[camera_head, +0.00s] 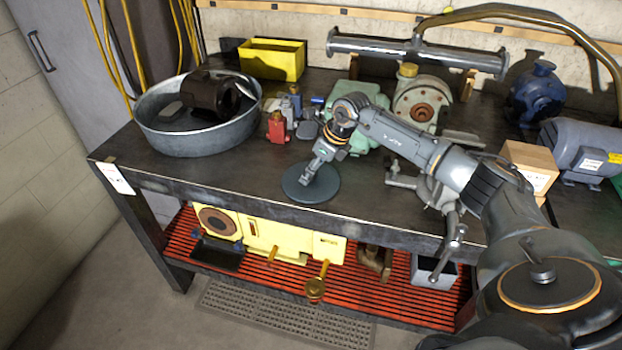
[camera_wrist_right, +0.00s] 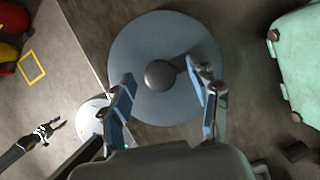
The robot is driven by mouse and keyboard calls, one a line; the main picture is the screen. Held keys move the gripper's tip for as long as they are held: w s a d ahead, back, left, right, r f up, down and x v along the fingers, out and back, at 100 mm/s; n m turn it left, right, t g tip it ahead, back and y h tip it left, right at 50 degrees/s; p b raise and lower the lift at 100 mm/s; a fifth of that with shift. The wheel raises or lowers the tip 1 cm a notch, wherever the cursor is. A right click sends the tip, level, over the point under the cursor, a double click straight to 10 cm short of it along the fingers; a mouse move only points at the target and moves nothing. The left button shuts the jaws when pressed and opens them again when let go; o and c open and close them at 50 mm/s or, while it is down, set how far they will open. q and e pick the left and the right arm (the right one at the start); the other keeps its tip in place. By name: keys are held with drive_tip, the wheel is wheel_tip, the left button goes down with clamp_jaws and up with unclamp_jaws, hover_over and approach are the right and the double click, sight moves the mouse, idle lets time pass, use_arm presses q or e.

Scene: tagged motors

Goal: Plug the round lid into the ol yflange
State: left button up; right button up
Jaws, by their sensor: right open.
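The round lid (camera_head: 311,190) is a flat blue-grey disc lying on the bench near its front edge. In the right wrist view, the lid (camera_wrist_right: 135,45) has a round dark knob (camera_wrist_right: 160,74) at its middle. My right gripper (camera_head: 308,178) is above the lid, pointing down. In the wrist view its open fingers (camera_wrist_right: 160,76) stand on either side of the knob, holding nothing. A pale green housing has a round flange (camera_head: 420,104) with a brown centre, at the back of the bench. I cannot tell whether it is oily. My left gripper (camera_wrist_right: 52,128) shows small at the wrist view's lower left.
A metal tub (camera_head: 190,138) holding a dark motor stands left of the lid, with small red and grey parts (camera_head: 277,128) between. A vise (camera_head: 436,190) and a cardboard box (camera_head: 527,165) are to the right. A yellow machine (camera_head: 270,236) sits on the lower red shelf.

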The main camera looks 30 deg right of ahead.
drive_tip(key=c, duration=1.2)
drive_tip(key=shift+o, duration=0.2)
drive_tip(key=shift+w+r, duration=0.1)
drive_tip(key=shift+r, duration=0.1)
drive_tip(key=shift+r+b, duration=0.2)
drive_tip(key=shift+b, duration=0.1)
wheel_tip(320, 180, up, 2)
drive_tip(key=shift+d+r+b, duration=0.1)
drive_tip(key=shift+r+b, duration=0.15)
drive_tip(key=shift+b, duration=0.5)
drive_tip(key=s+d+r+b, duration=0.2)
drive_tip(key=s+r+b, duration=0.2)
drive_tip(key=s+r, duration=0.5)
drive_tip(key=shift+s+r+b, duration=0.3)
drive_tip(key=shift+s+r, duration=0.1)
drive_tip(key=shift+s, duration=2.1)
